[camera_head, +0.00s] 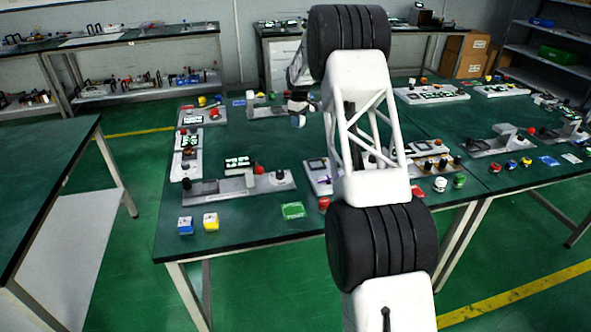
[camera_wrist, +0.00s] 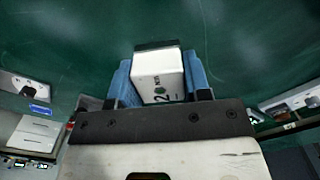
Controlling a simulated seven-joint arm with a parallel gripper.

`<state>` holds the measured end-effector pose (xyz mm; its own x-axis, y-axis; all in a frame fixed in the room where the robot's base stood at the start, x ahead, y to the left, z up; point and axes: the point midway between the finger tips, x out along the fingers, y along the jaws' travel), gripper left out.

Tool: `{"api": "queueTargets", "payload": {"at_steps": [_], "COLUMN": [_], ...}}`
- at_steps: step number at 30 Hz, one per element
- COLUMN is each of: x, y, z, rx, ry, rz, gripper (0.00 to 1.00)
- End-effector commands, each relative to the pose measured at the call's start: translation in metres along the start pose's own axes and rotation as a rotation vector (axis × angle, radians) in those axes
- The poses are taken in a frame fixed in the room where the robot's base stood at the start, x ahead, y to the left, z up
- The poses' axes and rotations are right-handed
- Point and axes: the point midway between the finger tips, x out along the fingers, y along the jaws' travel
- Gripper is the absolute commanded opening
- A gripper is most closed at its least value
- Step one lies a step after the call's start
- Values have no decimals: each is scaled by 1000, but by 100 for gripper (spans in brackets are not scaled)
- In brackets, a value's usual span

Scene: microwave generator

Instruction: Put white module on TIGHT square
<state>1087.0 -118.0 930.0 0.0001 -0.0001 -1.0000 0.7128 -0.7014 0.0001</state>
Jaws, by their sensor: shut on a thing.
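The white module (camera_wrist: 158,76) is a white block with dark print and a green mark on its face. It sits between the two blue fingers of my gripper (camera_wrist: 157,82), which is shut on it. In the head view my gripper (camera_head: 298,112) is over the far part of the green table, left of my arm, with a small light piece at its tip.
The green table (camera_head: 240,226) carries a grey device (camera_head: 236,188) at the front left, blue and yellow blocks (camera_head: 210,221), a green square (camera_head: 292,210) and several panels. My arm hides part of the middle. The surface below my gripper in the wrist view is mostly bare.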

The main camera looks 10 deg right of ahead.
Motion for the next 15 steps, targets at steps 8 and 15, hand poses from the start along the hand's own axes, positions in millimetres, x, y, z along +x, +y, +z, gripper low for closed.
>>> {"api": "queueTargets", "payload": {"at_steps": [8,15], "x": [-1,-1], "y": [-26,-65], "z": [11,29], "rx": [-47,-119], "ry": [0,0], "rz": [0,0], "gripper": [14,14]}}
